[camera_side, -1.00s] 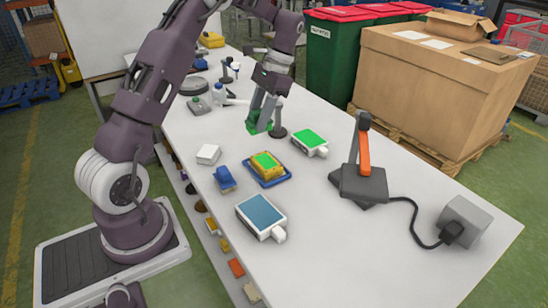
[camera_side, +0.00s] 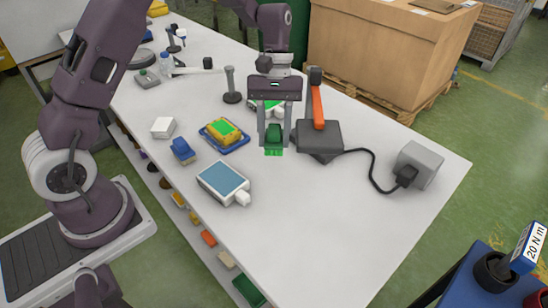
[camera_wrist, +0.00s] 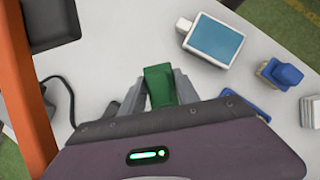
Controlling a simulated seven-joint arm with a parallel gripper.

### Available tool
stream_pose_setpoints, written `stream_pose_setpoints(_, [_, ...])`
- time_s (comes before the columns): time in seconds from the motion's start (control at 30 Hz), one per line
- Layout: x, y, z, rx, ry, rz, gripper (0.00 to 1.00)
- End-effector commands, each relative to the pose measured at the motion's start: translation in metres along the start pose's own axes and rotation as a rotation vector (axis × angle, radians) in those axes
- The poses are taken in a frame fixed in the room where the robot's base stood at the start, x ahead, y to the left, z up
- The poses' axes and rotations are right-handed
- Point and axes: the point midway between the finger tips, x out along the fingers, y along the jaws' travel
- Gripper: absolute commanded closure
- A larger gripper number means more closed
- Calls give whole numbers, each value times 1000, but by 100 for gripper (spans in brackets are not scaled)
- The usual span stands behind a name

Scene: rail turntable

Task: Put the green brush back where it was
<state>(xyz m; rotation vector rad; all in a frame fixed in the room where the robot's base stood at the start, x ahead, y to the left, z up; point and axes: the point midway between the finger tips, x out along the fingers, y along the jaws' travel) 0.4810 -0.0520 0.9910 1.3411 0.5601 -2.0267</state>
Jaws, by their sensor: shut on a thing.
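My gripper (camera_side: 274,147) is shut on the green brush (camera_side: 275,134) and points down over the table, left of the black stand with the orange arm. The brush is upright between the fingers, with bright green bristles at the bottom. I cannot tell its exact height above the table. In the wrist view my gripper (camera_wrist: 158,92) has the brush's dark green body (camera_wrist: 160,84) between its grey fingers; the bristles are hidden there.
The black stand (camera_side: 319,139) is cabled to a grey box (camera_side: 421,163). A green-screen device (camera_side: 267,105) is partly hidden behind my gripper. A blue-screen device (camera_side: 223,181), yellow block (camera_side: 222,129) and grey post (camera_side: 231,82) stand left. The right front table is clear.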

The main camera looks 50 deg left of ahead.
Motion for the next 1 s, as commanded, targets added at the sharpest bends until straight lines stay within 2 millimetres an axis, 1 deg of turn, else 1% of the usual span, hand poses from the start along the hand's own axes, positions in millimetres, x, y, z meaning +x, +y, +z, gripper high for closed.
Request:
stream_pose_setpoints(0.03, [11,0,-4,-1,-3,-1,100])
stream_pose_setpoints(0.1, [22,0,-9,1,-2,-1,100])
stream_pose_setpoints(0.27, [39,0,-16,1,-2,-1,100])
stream_pose_setpoints(0.4, [62,0,-26,0,-2,-1,100])
stream_pose_setpoints(0.47, [66,0,-28,1,-1,0,100])
stream_pose_setpoints(0.73, [67,0,-29,2,0,0,100])
stream_pose_setpoints(0.77, [67,0,-29,2,0,0,59])
stream_pose_setpoints(0.8, [67,0,-29,2,0,0,51])
stream_pose_setpoints(0.87, [67,0,-29,2,0,0,41])
stream_pose_setpoints(1.0, [67,0,-29,2,1,0,41])
